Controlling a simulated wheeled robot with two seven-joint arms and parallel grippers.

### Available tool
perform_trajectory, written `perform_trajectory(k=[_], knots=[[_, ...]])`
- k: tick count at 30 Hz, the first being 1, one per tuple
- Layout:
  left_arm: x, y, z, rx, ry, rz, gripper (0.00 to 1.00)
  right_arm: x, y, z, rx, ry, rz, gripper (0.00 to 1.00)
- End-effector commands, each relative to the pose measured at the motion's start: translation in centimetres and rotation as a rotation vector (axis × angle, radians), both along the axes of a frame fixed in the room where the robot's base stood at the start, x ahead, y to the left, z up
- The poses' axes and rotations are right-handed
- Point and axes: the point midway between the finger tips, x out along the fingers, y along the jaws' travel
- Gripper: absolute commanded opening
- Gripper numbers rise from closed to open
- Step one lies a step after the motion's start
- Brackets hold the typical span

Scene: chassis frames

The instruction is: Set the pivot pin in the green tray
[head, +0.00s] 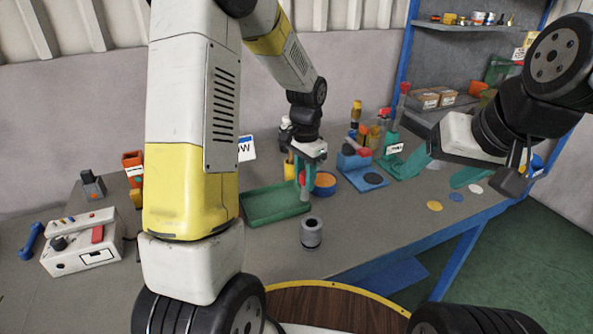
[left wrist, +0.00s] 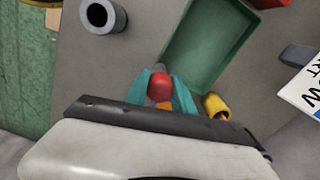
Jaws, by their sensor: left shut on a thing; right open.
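The green tray (head: 262,219) lies on the bench and looks empty where I can see inside; it also shows in the left wrist view (left wrist: 207,50). My left gripper (head: 304,190) points down at the tray's right end, shut on a red-ended piece, apparently the pivot pin (left wrist: 161,86). Only its red end shows clearly; the teal fingers hide the rest. I cannot tell whether it is over the tray or just beside its edge. My right gripper (head: 441,168) is open and empty, above the bench's right part.
A grey hollow cylinder (head: 311,233) stands in front of the tray. A blue fixture (head: 362,174) stands to the right, and a control box (head: 80,243) at the left. The bench front is mostly clear.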

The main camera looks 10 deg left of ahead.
Motion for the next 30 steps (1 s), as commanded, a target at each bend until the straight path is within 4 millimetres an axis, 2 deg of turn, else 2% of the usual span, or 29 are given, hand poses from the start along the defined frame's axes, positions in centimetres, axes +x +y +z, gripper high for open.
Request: perform_trajectory(k=[1,6,15,21,30], knots=[[0.8,1.2,-0.2,0.0,0.0,0.006,0.0,0.0,0.0,0.0,0.0,0.0,0.0,0.72],[2.5,3.6,-0.4,0.0,-0.001,0.003,0.0,0.0,0.0,0.0,0.0,0.0,0.0,0.72],[3.8,5.6,-0.6,0.0,0.0,0.002,0.0,0.0,0.0,0.0,0.0,0.0,0.0,0.72],[3.6,5.3,-3.9,-0.001,0.002,-0.002,0.0,0.0,0.0,0.0,0.0,0.0,0.0,0.72],[3.6,5.3,-4.2,-0.001,-0.001,-0.001,0.0,0.0,0.0,0.0,0.0,0.0,0.0,0.72]])
